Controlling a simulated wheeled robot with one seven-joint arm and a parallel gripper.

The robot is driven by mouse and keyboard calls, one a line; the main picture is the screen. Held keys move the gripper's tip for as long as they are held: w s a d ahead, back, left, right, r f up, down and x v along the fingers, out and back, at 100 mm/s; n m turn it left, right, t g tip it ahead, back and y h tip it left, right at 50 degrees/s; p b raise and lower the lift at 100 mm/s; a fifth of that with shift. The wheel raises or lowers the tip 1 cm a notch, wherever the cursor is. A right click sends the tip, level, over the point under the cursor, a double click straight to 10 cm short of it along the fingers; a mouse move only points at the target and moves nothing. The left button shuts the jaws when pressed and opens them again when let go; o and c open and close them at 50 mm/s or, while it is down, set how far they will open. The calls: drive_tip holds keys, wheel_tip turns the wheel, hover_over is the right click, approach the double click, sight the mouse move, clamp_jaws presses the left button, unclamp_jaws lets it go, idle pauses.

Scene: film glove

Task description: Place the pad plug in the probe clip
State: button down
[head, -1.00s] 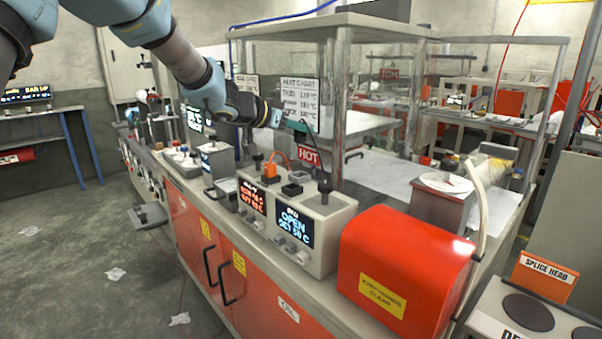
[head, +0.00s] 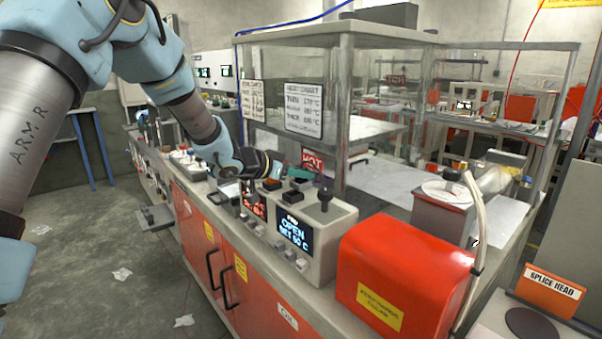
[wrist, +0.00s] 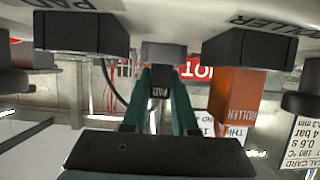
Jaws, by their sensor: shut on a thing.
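In the head view my gripper (head: 291,172) is low over the top of the control unit (head: 335,222), and the plug is hidden there.
An orange block labelled ROLLER (wrist: 235,95) is right of the fingers in the wrist view. In the head view a black knob post (head: 325,195) stands at the unit's right end. A red cover (head: 405,262) is to its right and a clear-walled booth (head: 357,110) behind.

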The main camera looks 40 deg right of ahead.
drive_tip(key=shift+f, duration=0.15)
drive_tip(key=c, duration=1)
unclamp_jaws()
drive_tip(key=shift+r, duration=0.25)
drive_tip(key=b+v, duration=0.2)
drive_tip(key=v, duration=1)
drive_tip(key=shift+f+b, duration=0.15)
drive_tip(key=shift+b, duration=0.2)
